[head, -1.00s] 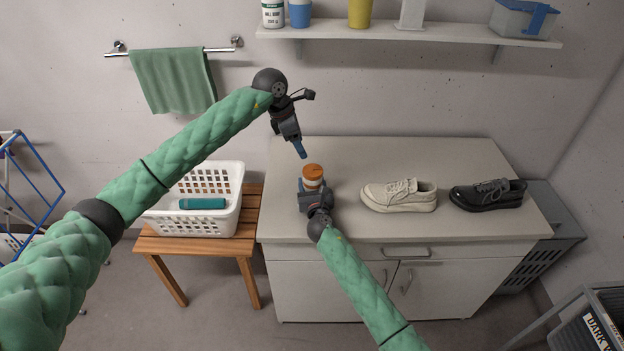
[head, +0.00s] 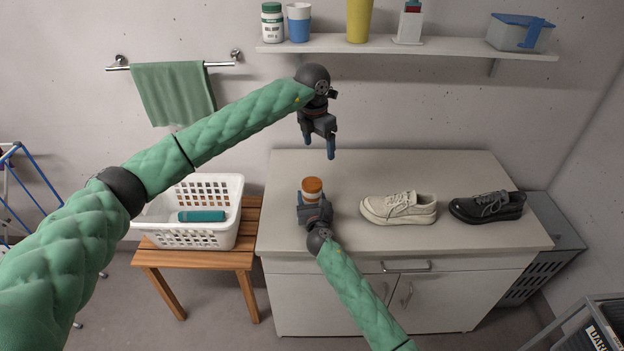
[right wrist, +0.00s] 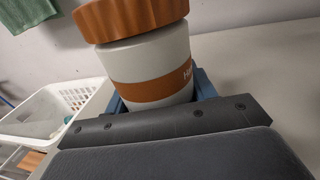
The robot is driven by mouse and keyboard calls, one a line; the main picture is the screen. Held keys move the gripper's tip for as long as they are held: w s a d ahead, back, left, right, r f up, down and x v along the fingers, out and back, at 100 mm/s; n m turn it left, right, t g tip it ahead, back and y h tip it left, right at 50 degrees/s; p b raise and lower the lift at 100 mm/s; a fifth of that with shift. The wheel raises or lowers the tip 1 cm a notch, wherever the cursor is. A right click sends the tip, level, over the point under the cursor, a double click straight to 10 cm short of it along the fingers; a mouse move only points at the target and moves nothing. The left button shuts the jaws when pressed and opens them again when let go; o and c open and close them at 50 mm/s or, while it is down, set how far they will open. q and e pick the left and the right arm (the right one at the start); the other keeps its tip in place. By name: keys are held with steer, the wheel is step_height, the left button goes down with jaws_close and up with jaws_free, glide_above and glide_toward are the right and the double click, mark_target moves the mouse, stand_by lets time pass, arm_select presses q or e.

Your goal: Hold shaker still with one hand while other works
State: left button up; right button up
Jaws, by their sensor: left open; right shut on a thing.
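The shaker (head: 312,190) is a white jar with an orange-brown band and an orange lid. It stands upright at the left part of the counter top. My right gripper (head: 312,200) is shut on the shaker from the front. In the right wrist view the shaker (right wrist: 150,65) fills the middle, lid on, with blue fingers at its sides; the fingertips are hidden behind it. My left gripper (head: 331,146) is open and empty, pointing down, above and behind the shaker and apart from it.
A cream shoe (head: 400,208) and a black shoe (head: 487,207) sit right of the shaker on the counter (head: 390,165). A white basket (head: 238,200) stands on a wooden stool (head: 200,259) at left. A wall shelf (head: 400,47) holds several containers above.

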mark_target(312, 183)
arm_select(q)
steer(key=f+n, duration=0.3)
steer(key=f, duration=0.1)
steer(key=a+f+n, duration=0.1)
steer(key=f+n, duration=0.2)
steer(key=f, duration=0.1)
steer(key=a+f+n+y, duration=0.1)
steer(key=f+n, duration=0.2)
steer(key=f, duration=0.1)
steer(key=shift+s+f+g, duration=0.25)
steer(key=shift+f+g, duration=0.05)
steer(key=shift+f, duration=0.1)
stand_by(0.4)
steer(key=c, duration=1)
